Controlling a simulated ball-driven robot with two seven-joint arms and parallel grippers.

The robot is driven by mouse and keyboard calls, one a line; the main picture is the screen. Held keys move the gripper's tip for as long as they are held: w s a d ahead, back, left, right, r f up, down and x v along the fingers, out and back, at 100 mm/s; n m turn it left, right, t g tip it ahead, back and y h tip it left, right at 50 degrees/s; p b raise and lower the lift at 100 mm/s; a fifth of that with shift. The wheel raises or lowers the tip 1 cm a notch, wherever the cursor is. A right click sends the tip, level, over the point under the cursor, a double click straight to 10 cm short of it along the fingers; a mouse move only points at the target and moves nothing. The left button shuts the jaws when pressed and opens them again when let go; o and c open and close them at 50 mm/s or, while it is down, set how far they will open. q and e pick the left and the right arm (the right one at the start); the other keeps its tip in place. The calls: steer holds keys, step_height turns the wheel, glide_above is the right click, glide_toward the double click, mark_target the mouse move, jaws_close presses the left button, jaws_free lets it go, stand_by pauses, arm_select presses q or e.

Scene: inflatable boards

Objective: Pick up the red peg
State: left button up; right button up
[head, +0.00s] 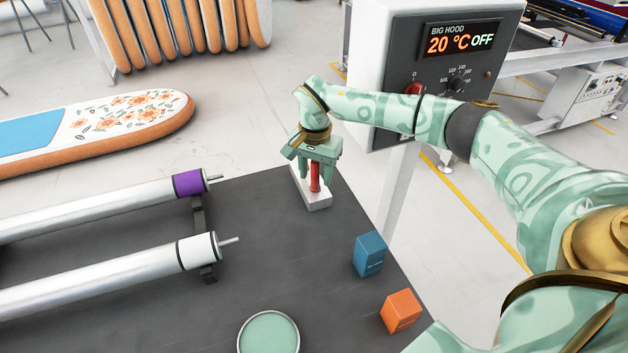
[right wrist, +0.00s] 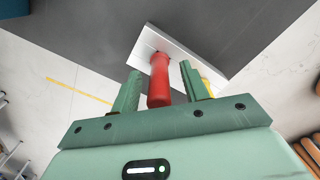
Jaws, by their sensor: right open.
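The red peg (head: 315,178) stands upright in a pale block (head: 318,200) near the far right corner of the dark table. My right gripper (head: 316,172) is right above the block, pointing down, with its fingers on either side of the peg. In the right wrist view the red peg (right wrist: 159,80) lies between the two open fingers of the right gripper (right wrist: 158,88), with a visible gap on each side. The pale block (right wrist: 190,60) shows past the fingertips there. My left gripper is not in view.
A blue box (head: 369,254) and an orange box (head: 401,311) sit along the table's right edge. A round green-topped dish (head: 268,333) is at the front. Two metal rollers (head: 110,205) lie at left. A control box (head: 430,60) stands behind my right arm.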

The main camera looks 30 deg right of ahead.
jaws_close()
steer(key=shift+r, duration=0.1)
